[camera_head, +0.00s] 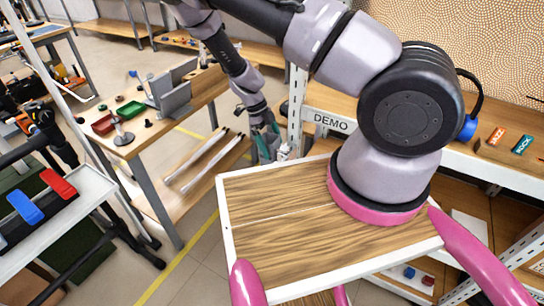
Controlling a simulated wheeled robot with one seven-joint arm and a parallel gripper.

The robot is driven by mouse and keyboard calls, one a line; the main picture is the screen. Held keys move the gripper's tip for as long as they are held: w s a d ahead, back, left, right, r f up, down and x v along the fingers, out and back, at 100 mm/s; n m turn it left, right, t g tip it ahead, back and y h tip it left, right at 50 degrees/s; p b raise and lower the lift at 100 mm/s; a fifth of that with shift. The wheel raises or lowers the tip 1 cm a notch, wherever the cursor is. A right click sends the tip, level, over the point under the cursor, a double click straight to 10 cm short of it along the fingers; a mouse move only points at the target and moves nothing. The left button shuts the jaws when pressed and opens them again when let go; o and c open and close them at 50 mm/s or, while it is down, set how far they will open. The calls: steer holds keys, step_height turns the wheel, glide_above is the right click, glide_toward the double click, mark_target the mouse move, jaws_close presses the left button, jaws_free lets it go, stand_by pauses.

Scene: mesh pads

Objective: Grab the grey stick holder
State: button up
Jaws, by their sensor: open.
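My gripper (266,150) hangs at the end of my arm in the middle of the view, beyond the wooden board. It is small and partly blurred against a greyish shape, and its jaws are open. A grey angled holder-like piece (174,98) with upright plates stands on the wooden workbench (205,90), left of and apart from my gripper. I cannot tell for sure whether this is the grey stick holder. Two long pale sticks (206,158) with dark ends lie on the bench's lower shelf, left of my gripper.
A red bin (103,124), a green bin (131,109) and a small grey stand (121,132) sit on the workbench. A white-framed shelf marked DEMO (331,122) stands close right of my gripper. A cart (85,195) with blue and red items is at left.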

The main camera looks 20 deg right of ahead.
mark_target(275, 154)
steer(key=x, duration=0.4)
steer(key=shift+a+f, duration=0.1)
steer(key=shift+f, duration=0.15)
steer(key=c, duration=1.5)
steer(key=shift+r, duration=0.1)
